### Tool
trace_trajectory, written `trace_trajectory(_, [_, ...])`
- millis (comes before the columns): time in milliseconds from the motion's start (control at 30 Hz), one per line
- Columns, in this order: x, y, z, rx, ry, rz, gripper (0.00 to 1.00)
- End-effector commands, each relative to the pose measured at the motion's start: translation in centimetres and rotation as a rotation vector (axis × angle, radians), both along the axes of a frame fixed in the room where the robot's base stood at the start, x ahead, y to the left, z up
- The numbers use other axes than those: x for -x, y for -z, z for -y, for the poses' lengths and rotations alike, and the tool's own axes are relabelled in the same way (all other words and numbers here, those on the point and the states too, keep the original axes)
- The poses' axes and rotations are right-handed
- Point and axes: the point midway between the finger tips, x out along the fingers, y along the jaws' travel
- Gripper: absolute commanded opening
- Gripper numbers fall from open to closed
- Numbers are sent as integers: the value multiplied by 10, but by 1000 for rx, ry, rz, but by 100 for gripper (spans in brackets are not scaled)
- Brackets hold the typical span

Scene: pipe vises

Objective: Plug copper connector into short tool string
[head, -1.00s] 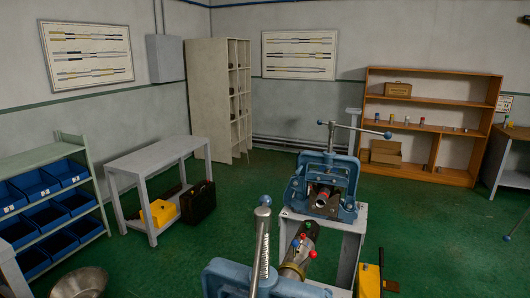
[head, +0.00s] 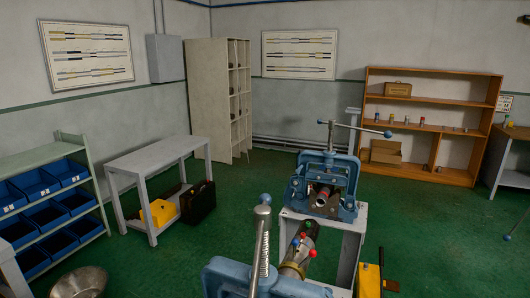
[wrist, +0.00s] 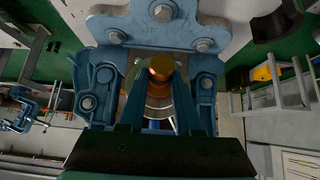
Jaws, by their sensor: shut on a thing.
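In the wrist view my gripper (wrist: 160,72) is shut, with its two dark fingers on either side of a copper connector (wrist: 159,66). A silvery ring or cylinder (wrist: 158,105) shows between the fingers below the copper; whether it belongs to the connector or to a tool string is unclear. A blue vise (wrist: 155,34) lies right behind the fingers. In the head view a metal tool string (head: 297,262) with coloured knobs sits at the near vise (head: 262,282). I cannot tell if the connector touches a string. My gripper does not show in the head view.
A second blue vise (head: 322,182) holding a red-ended pipe stands on a grey stand (head: 350,230) behind. A yellow case (head: 369,280) stands on the right. A grey table (head: 155,155) and blue bins (head: 45,215) are on the left. Green floor is open between them.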

Motion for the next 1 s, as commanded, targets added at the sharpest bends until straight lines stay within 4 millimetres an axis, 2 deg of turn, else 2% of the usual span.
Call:
trace_trajectory(933, [-11, -1, 6, 0, 2, 5, 0])
trace_trajectory(967, [-11, -1, 6, -1, 3, 6, 37])
trace_trajectory(1000, [-11, -1, 6, 0, 3, 7, 44])
